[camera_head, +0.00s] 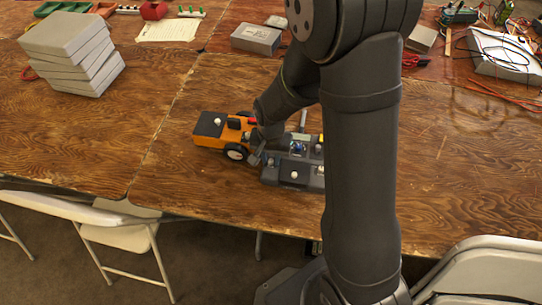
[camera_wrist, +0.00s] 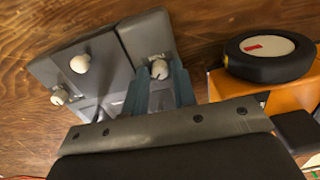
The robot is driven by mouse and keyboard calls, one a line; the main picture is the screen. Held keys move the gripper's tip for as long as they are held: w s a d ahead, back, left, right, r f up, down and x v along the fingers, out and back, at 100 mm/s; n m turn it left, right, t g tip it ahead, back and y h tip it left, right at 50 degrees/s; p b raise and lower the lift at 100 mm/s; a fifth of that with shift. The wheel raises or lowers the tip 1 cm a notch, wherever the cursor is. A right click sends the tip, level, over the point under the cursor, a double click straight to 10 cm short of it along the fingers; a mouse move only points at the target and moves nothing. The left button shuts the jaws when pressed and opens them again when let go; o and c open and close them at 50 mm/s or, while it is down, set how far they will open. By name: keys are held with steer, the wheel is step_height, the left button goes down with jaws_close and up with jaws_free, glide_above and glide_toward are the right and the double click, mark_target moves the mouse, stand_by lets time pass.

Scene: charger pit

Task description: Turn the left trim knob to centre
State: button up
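A dark grey control box lies on the wooden table; its bare top shows in the head view (camera_head: 278,181) and in the wrist view (camera_wrist: 60,72). In the wrist view it carries a white ball-topped stick (camera_wrist: 80,63), a small pale knob near its left edge (camera_wrist: 60,97) and another pale knob (camera_wrist: 158,67) on a grey raised strip. My gripper (camera_wrist: 160,76) has its two blue-grey fingers on either side of this last knob, with their tips close to it. I cannot tell whether they touch it. In the head view my gripper (camera_head: 260,156) is low over the box's left end.
An orange vehicle (camera_head: 206,139) with black wheels (camera_head: 236,152) stands close against my gripper's left side; a wheel (camera_wrist: 265,57) fills the wrist view's upper right. A grey box (camera_head: 256,39) and stacked grey slabs (camera_head: 72,58) lie farther off. The table's front left is clear.

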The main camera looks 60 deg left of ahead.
steer(key=shift+c, duration=0.5)
jaws_close()
steer(key=shift+n, duration=0.3)
steer(key=n, duration=0.8)
steer(key=shift+n, duration=0.4)
